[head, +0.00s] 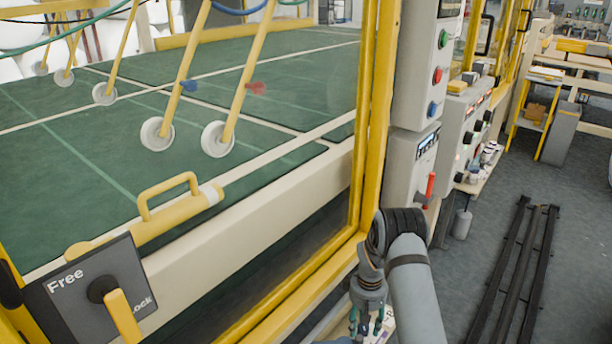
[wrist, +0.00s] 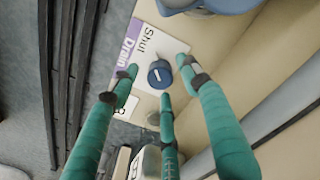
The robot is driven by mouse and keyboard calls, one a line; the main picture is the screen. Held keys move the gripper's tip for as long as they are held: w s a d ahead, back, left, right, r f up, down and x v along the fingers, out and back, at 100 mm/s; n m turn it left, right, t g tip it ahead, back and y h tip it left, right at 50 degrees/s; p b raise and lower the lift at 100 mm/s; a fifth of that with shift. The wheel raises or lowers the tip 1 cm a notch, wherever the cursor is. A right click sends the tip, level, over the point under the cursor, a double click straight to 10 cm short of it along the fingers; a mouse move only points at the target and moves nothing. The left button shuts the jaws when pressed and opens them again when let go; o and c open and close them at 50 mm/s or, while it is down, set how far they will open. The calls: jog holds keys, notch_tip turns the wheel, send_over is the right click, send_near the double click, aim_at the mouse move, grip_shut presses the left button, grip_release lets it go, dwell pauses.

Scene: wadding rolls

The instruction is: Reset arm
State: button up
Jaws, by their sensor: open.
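My gripper (head: 366,318) hangs low at the bottom of the head view, beside the yellow-framed machine, with my grey arm to its right. In the wrist view my gripper (wrist: 158,80) shows three teal fingers spread apart with nothing between them. Past the fingertips is a blue knob (wrist: 160,74) on a white and purple label plate (wrist: 150,45) reading "Shut" and "Drain". The fingers stand around the knob in the picture; I cannot tell how far they are from it, and no contact is visible.
A yellow frame post (head: 376,110) and a grey control box (head: 412,165) with a red handle (head: 430,187) stand close to my arm. A "Free/Lock" panel (head: 75,300) is at lower left. Dark rails (head: 512,270) lie on the floor at right, with open floor around them.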

jog(key=n+p, duration=0.1)
jog(key=n, duration=0.4)
jog(key=shift+r+n+p, duration=0.1)
jog(key=shift+n+p, duration=0.25)
jog(key=shift+n, duration=0.05)
jog(key=shift+r, duration=0.8)
